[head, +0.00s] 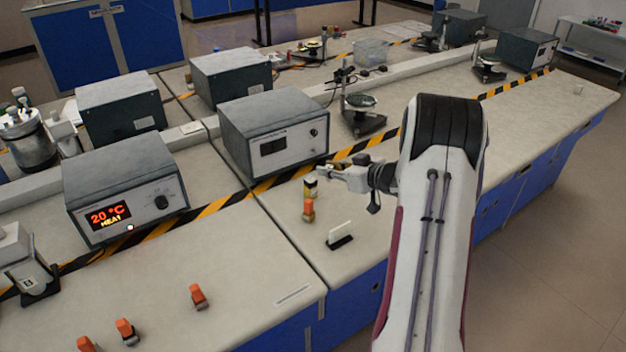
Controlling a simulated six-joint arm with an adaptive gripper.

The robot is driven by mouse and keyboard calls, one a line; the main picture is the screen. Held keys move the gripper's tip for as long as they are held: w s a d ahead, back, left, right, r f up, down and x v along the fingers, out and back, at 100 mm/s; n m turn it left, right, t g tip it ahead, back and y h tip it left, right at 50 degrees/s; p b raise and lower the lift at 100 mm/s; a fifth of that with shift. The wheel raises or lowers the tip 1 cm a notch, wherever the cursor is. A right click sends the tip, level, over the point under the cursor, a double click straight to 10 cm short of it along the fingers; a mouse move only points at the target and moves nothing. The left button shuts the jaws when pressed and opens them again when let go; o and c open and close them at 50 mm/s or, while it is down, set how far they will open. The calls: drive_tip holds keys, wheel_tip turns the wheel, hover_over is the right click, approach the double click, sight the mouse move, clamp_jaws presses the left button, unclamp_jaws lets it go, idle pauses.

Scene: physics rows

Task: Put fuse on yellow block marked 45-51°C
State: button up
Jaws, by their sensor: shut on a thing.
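My gripper (320,177) is near the middle of the right bench, reaching left from the arm. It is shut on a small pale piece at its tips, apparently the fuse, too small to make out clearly. A small block with dark and yellow parts (310,191) is directly below the tips; I cannot tell whether the held piece touches it. An orange-topped block with a yellowish lower part (308,210) stands just in front of it. No 45-51°C marking is legible on any block.
A white plate in a black stand (340,236) is in front of my gripper. A grey instrument box (272,135) stands behind it, past a striped tape line. A heater box (120,190) reads 20 °C. Several orange pieces (198,296) lie on the left bench.

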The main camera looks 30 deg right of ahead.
drive_tip(key=w+a+r+n+y, duration=0.1)
drive_tip(key=w+r, duration=0.5)
drive_tip(key=w, duration=0.1)
drive_tip(key=shift+w, duration=0.4)
hover_over(311, 180)
drive_tip(key=shift+w+f, duration=0.15)
drive_tip(key=shift+f, duration=2.95)
drive_tip(key=shift+f, duration=0.1)
drive_tip(key=shift+f, duration=1.8)
drive_tip(key=shift+f, duration=0.15)
drive_tip(key=o, duration=1)
drive_tip(key=shift+c, duration=0.2)
